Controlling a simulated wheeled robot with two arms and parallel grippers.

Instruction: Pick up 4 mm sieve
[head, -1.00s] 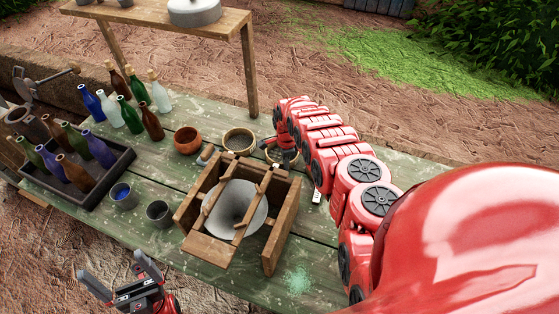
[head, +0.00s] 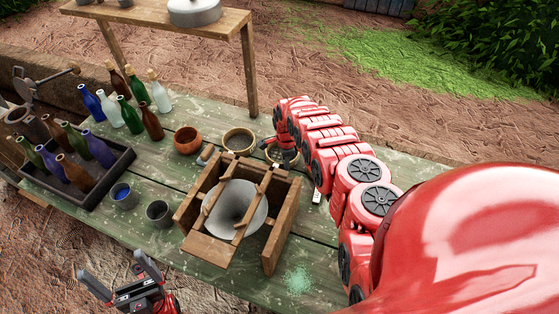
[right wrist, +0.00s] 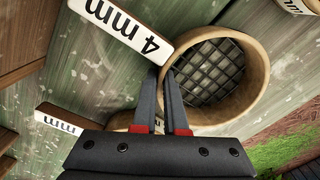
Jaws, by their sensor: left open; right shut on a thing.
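The 4 mm sieve (right wrist: 258,80) is a round wooden ring with a dark wire mesh. A white "4 mm" label (right wrist: 122,27) is at its upper left in the right wrist view. In the head view the sieve (head: 291,161) is partly hidden by my right arm, on the green table behind the wooden frame. My right gripper (right wrist: 163,75) is shut on the sieve's rim at its near left side; it is mostly hidden in the head view. My left gripper (head: 120,268) is open and empty, off the table's front edge.
A second ring-shaped sieve (head: 239,131) and a clay bowl (head: 187,147) stand left of it. A wooden frame with a grey funnel (head: 187,240) stands in front. Bottles and a dark crate (head: 107,187) fill the table's left. A wooden shelf (head: 232,22) stands behind.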

